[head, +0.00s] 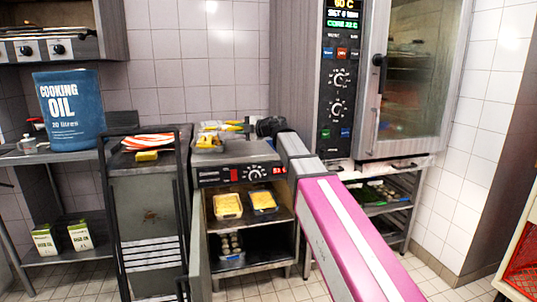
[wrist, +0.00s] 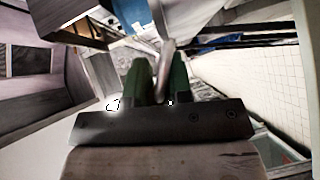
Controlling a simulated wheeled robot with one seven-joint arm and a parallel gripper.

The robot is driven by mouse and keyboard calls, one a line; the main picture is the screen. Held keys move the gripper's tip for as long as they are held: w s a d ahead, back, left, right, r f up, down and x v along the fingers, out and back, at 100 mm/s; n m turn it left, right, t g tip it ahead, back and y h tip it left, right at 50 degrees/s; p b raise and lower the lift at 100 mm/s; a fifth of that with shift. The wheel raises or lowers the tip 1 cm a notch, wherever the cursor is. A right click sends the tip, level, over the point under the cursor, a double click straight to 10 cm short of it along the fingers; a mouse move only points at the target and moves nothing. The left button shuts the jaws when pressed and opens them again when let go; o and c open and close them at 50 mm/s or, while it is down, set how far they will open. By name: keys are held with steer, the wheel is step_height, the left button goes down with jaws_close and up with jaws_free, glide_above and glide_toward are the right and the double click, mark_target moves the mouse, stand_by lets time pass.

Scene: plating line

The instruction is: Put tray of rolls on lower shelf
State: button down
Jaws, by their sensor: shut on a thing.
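My gripper (head: 266,127) is above the top of the low cabinet, at the end of my pink arm. In the wrist view its green fingers (wrist: 161,72) are closed around a thin grey metal bar (wrist: 167,55); what the bar belongs to is hard to tell. The low cabinet (head: 210,178) stands open at the front. On its lower shelf (head: 270,260) is a small tray (head: 232,262) with several round, roll-like pieces; they are too small to name surely. Two trays of yellow food (head: 228,206) (head: 263,201) sit on its upper shelf.
A tall oven (head: 345,90) stands at right over a rack (head: 398,208) holding green and pale food. A dark trolley (head: 150,205) stands left of the cabinet. A blue cooking oil container (head: 70,108) is on the left table. Yellow items (head: 222,126) lie on the cabinet top.

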steer(key=w+d+f, duration=0.6)
steer(key=w, duration=0.1)
steer(key=shift+w+d, duration=0.2)
steer(key=shift+d, duration=0.05)
stand_by(0.4)
steer(key=shift+d+r, duration=0.15)
